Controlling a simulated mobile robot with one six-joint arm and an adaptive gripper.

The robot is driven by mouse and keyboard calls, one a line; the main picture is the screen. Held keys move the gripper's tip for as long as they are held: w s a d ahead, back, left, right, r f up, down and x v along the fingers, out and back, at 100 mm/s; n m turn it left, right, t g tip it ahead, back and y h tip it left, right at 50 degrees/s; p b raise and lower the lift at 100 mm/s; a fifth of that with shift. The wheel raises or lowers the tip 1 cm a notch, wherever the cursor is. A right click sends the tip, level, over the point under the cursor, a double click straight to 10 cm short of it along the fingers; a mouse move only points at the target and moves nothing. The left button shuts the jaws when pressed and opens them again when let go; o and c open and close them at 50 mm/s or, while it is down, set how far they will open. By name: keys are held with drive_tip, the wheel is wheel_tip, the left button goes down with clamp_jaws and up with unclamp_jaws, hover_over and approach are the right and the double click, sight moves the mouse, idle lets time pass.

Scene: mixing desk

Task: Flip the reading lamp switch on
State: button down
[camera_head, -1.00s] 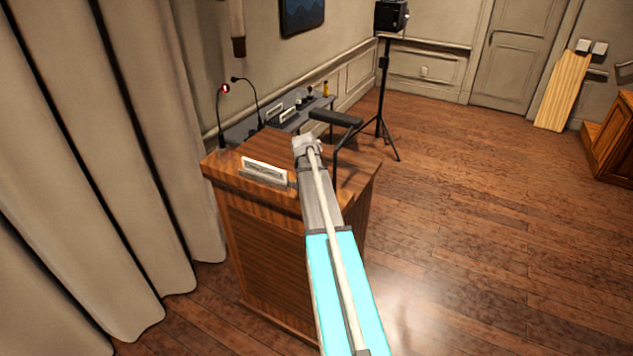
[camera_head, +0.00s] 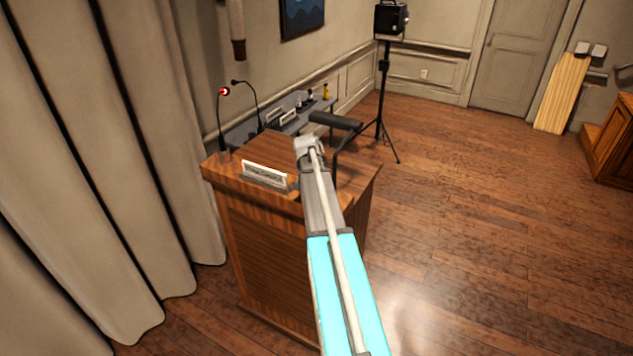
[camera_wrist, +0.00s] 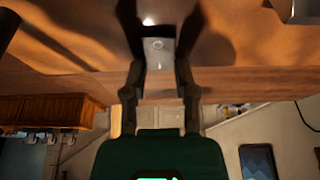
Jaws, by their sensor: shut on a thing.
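The reading lamp (camera_head: 335,120) has a long dark head on a curved stem at the right side of the wooden lectern (camera_head: 335,185). My gripper is over the lectern top in the head view, its fingers hidden behind my wrist. In the wrist view my gripper's two dark fingers (camera_wrist: 158,48) point at the wood, with a small grey piece (camera_wrist: 158,55) bearing a round mark between them. I cannot tell if this piece is the lamp switch or which way a switch is set. A bright spot shows on the wood just beyond it.
A white nameplate (camera_head: 265,173) stands on the lectern's near left edge. A grey desk (camera_head: 245,128) with small items lies behind. A tripod stand (camera_head: 382,110) is farther back.

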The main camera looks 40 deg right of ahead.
drive_tip(key=shift+w+d+f+g+y, duration=0.15)
drive_tip(key=shift+g+y, duration=0.25)
drive_tip(key=shift+y, duration=0.6)
drive_tip(key=shift+c, duration=2)
unclamp_jaws()
drive_tip(key=shift+h, duration=0.3)
drive_tip(key=shift+s+a+t+h+b, duration=0.3)
drive_tip(key=shift+t+h, duration=0.2)
drive_tip(key=shift+h, duration=0.4)
drive_tip(key=shift+w+r, duration=0.1)
drive_tip(key=shift+r, duration=0.3)
drive_tip(key=p+v, duration=1.3)
drive_tip(key=s+a+f+n+b, duration=0.2)
drive_tip(key=a+f+b, duration=0.1)
drive_tip(key=a, duration=0.5)
drive_tip(key=s+a+f+n+y+b, duration=0.1)
drive_tip(key=s+a+f+n+b, duration=0.1)
drive_tip(key=a, duration=0.7)
drive_tip(key=s+a+f+n+y+b, duration=0.1)
drive_tip(key=a+f+n+b, duration=0.3)
drive_tip(key=a, duration=0.5)
wheel_tip(320, 180, down, 3)
drive_tip(key=shift+s+f+b, duration=0.1)
drive_tip(key=shift+s+b, duration=0.65)
drive_tip(key=shift+b, duration=0.35)
